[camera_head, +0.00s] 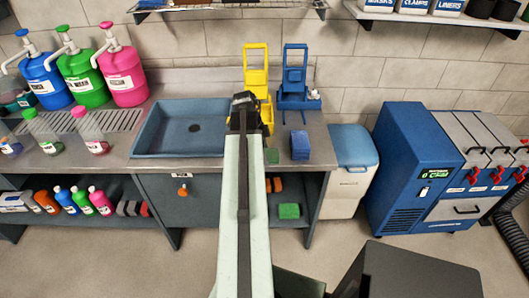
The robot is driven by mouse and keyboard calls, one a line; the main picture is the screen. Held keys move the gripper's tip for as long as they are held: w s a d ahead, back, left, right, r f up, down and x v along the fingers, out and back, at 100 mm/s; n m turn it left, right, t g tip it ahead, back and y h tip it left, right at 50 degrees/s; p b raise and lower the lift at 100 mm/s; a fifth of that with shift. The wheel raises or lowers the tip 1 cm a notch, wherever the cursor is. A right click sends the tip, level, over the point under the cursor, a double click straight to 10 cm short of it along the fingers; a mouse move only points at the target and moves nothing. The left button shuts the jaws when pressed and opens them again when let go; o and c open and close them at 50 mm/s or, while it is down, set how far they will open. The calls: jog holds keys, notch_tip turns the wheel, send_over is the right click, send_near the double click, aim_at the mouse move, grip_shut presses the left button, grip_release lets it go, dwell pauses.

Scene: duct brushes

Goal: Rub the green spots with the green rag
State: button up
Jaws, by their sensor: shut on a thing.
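My arm reaches forward over the counter, and my gripper (243,99) is at its far end, between the sink and the yellow bucket. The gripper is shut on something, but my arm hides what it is. A small flat green piece (271,157) lies on the counter just right of my arm. A brighter green block (289,211) sits on the lower shelf. I cannot tell whether either one is the green rag. No green spots can be made out.
A blue sink (155,138) is left of my arm. A yellow bucket (256,75), a blue bucket (293,80) and a blue stack (300,146) stand behind and right. Large blue, green (84,79) and pink jugs stand far left. A white-blue bin (352,160) stands right of the counter.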

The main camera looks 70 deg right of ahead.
jog(key=shift+f+b, duration=0.9)
jog(key=shift+f, duration=0.1)
jog(key=shift+w+d, duration=0.1)
jog(key=shift+w+d+r, duration=0.1)
jog(key=shift+w+d, duration=0.2)
jog(key=shift+d, duration=0.45)
jog(key=shift+w+d+r, duration=0.1)
jog(key=shift+w+d, duration=0.15)
jog(key=shift+d, duration=0.45)
jog(key=shift+w+d+f, duration=0.1)
jog(key=shift+w+d, duration=0.25)
jog(key=shift+d, duration=0.55)
jog(key=shift+w+d+f, duration=0.1)
jog(key=shift+w+d, duration=0.2)
jog(key=shift+d, duration=0.55)
jog(key=shift+w+a, duration=0.1)
